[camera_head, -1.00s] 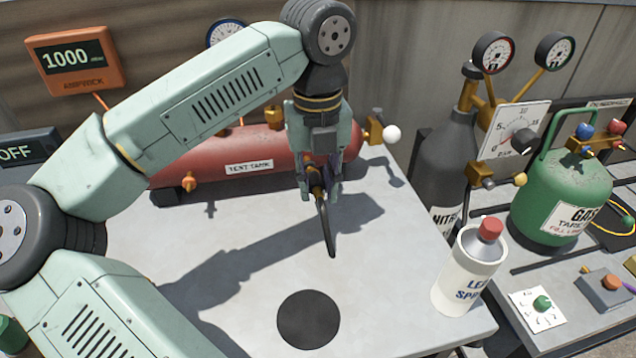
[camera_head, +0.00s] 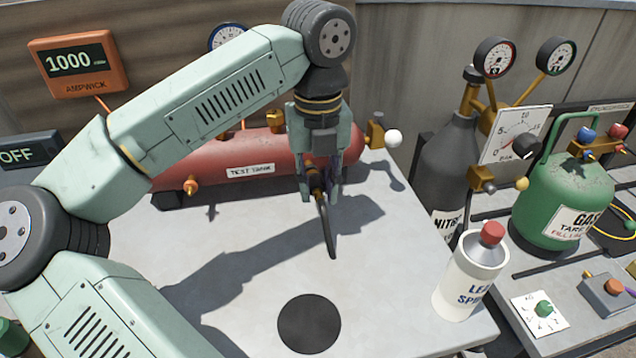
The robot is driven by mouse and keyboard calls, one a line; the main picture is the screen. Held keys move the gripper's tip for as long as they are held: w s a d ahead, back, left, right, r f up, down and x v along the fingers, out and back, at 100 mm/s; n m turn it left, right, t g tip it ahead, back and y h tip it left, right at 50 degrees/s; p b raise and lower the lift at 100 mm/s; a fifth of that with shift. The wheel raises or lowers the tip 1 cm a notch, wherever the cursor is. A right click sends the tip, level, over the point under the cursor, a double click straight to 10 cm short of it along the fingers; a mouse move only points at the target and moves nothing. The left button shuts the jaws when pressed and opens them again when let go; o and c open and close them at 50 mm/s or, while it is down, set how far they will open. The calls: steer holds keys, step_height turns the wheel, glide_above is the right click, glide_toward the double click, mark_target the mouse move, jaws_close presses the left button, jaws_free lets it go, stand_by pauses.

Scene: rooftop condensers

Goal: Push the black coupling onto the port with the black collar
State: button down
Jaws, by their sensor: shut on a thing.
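My gripper (camera_head: 321,190) points down in front of the red test tank (camera_head: 240,160), above the grey table. It is shut on a small brass and dark coupling (camera_head: 317,181), mostly hidden by the fingers. A black hose end (camera_head: 329,232) hangs below it, clear of the other objects. The tank's brass fitting (camera_head: 375,133) with a white ball sticks out to the right of my gripper. I cannot make out a black collar on any port; my arm hides part of the tank.
A white spray bottle (camera_head: 468,280) with a red cap stands at the table's right edge. A black disc (camera_head: 309,323) lies on the table front. A dark nitrogen cylinder (camera_head: 448,175) and a green gas cylinder (camera_head: 562,205) stand at right. The table's middle is clear.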

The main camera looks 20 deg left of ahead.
steer(key=shift+w+a, duration=0.25)
steer(key=shift+w, duration=0.15)
stand_by(0.3)
steer(key=c, duration=1.3)
jaws_free()
steer(key=shift+s, duration=0.1)
steer(key=shift+s+d+b, duration=0.35)
steer(key=shift+s+d, duration=0.35)
steer(key=shift+s, duration=0.3)
steer(key=shift+s+d+b, duration=0.35)
steer(key=shift+s+d, duration=0.35)
steer(key=shift+s, duration=0.35)
steer(key=shift+s+d+b, duration=0.35)
steer(key=shift+s+d, duration=0.35)
steer(key=shift+s, duration=0.3)
